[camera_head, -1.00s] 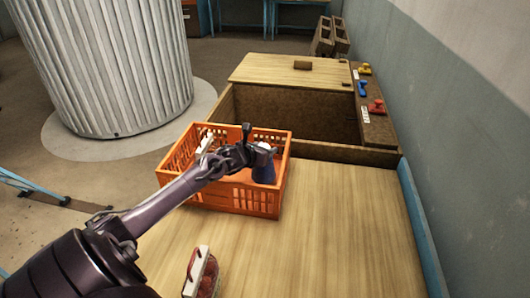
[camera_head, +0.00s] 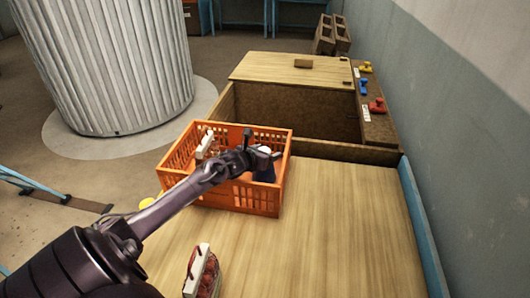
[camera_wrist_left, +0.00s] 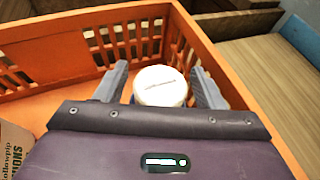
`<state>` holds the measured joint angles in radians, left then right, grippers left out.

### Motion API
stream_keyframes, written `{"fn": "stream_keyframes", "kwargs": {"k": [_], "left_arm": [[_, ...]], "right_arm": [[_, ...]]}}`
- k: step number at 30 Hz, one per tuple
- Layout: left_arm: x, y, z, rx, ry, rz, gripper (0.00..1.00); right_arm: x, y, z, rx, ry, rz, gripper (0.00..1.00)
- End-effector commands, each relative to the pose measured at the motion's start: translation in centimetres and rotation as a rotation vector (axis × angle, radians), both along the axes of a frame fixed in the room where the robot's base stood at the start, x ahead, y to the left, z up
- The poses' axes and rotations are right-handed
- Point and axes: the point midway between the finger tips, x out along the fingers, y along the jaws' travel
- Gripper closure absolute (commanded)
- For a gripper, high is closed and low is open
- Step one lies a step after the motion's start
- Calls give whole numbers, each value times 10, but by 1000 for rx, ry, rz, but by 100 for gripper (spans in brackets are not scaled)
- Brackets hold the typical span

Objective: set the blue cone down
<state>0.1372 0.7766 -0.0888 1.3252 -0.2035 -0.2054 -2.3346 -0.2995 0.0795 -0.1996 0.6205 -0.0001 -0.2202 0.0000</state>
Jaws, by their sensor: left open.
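The blue cone (camera_head: 264,172) stands in the right part of the orange crate (camera_head: 232,198). Its round white top (camera_wrist_left: 161,86) shows in the left wrist view, and its lower part is hidden there. My left gripper (camera_head: 262,150) reaches over the crate at the cone's top. In the left wrist view its open fingers (camera_wrist_left: 160,70) stand on either side of the white top, with gaps visible beside it. My right gripper is not in view.
A white-topped thing (camera_head: 205,143) is at the crate's left. A red mesh sack (camera_head: 207,276) lies on the wooden table (camera_head: 340,220) in front. A yellow thing (camera_head: 147,202) shows behind my arm. Red, blue and yellow handles line the ledge at right. The table right of the crate is clear.

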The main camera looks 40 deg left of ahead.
Motion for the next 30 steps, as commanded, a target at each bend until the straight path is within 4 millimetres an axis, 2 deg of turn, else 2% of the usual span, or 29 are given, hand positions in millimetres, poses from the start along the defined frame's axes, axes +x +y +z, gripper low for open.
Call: {"fn": "stream_keyframes", "kwargs": {"k": [5, 21, 30], "left_arm": [[-4, 0, 4, 1, 2, 0, 37], [-77, -8, 32, 3, 4, -2, 37], [-104, -12, 45, 0, 2, 0, 37]], "right_arm": [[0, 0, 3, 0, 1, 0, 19], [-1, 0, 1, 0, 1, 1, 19], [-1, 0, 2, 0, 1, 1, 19]]}}
